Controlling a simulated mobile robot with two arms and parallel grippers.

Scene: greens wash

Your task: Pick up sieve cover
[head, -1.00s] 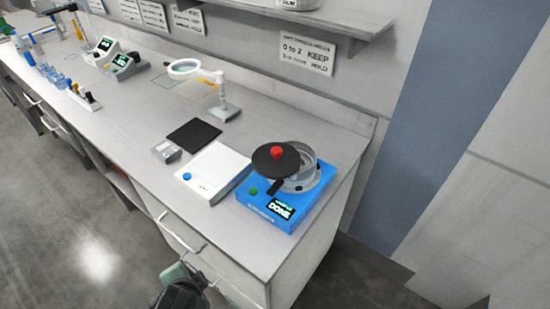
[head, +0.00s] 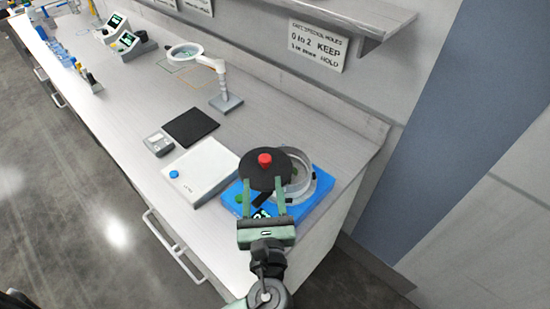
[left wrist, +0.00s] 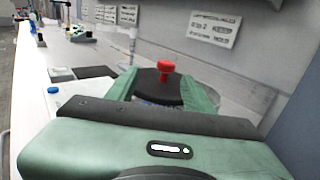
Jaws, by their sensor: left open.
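The sieve cover (head: 258,175) is a black disc with a red knob (head: 265,159). It sits off-centre on the clear round sieve (head: 300,180), overlapping its left side. The sieve stands on the blue machine (head: 318,192) near the counter's end. My left gripper (head: 263,200) is open, in front of the cover, its green fingers pointing at it. In the left wrist view the red knob (left wrist: 165,70) shows above the black cover (left wrist: 155,90), between the spread fingers. The fingers partly hide the machine's front and its display. My right gripper is not seen.
A white flat device (head: 203,168) with a blue button lies left of the machine. A black pad (head: 190,127), a small grey device (head: 158,144) and a ring magnifier on a stand (head: 226,101) are farther back. A wall shelf (head: 350,15) hangs above. The counter behind the machine is clear.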

